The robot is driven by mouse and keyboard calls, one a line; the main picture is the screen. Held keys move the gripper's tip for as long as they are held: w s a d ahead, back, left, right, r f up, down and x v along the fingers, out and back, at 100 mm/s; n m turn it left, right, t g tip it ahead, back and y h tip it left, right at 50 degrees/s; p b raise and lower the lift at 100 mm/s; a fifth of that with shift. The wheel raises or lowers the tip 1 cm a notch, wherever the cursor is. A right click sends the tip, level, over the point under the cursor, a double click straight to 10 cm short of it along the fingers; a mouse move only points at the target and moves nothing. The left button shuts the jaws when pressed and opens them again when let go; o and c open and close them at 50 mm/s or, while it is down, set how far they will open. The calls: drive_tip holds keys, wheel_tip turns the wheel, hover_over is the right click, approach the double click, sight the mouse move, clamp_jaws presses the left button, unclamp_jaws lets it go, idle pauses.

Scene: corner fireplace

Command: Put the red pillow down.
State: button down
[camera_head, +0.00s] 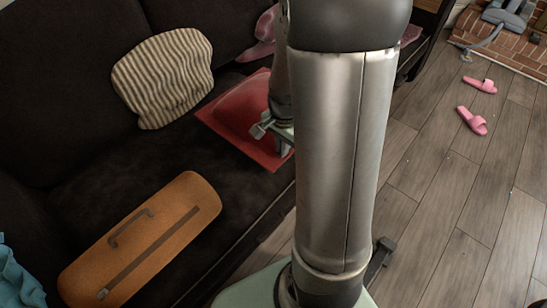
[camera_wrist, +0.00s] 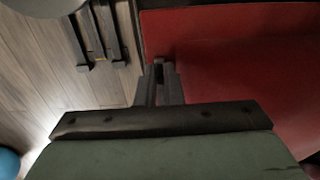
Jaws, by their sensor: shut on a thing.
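The red pillow (camera_head: 236,108) is at the sofa's seat, right of the striped pillow, and looks nearly flat. I cannot tell whether the seat bears it fully. My gripper (camera_head: 265,129) is at its near right side, partly hidden behind my arm. In the wrist view the red pillow (camera_wrist: 240,85) fills the right side. There, my gripper's fingers (camera_wrist: 162,70) are close together at the pillow's left edge, shut on it. The pillow's right part is hidden by my arm in the head view.
The dark sofa (camera_head: 110,160) also holds a striped pillow (camera_head: 163,78), an orange case-like object (camera_head: 140,240) and a pink item (camera_head: 262,38). Pink slippers (camera_head: 472,120) lie on the wooden floor (camera_head: 440,200). A brick hearth (camera_head: 520,50) is at the far right.

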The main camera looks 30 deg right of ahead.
sight(275, 149)
drive_tip(key=w+f, duration=0.1)
drive_tip(key=w+a+f, duration=0.1)
drive_tip(key=f, duration=0.1)
drive_tip(key=shift+w+b, duration=0.2)
drive_tip(key=shift+b, duration=0.2)
drive_tip(key=f, duration=0.1)
drive_tip(key=f+b, duration=0.1)
drive_tip(key=f, duration=0.1)
drive_tip(key=shift+w+f, duration=0.25)
drive_tip(key=shift+f, duration=0.05)
drive_tip(key=shift+r, duration=0.1)
drive_tip(key=c, duration=1.6)
unclamp_jaws()
drive_tip(key=shift+o, duration=0.2)
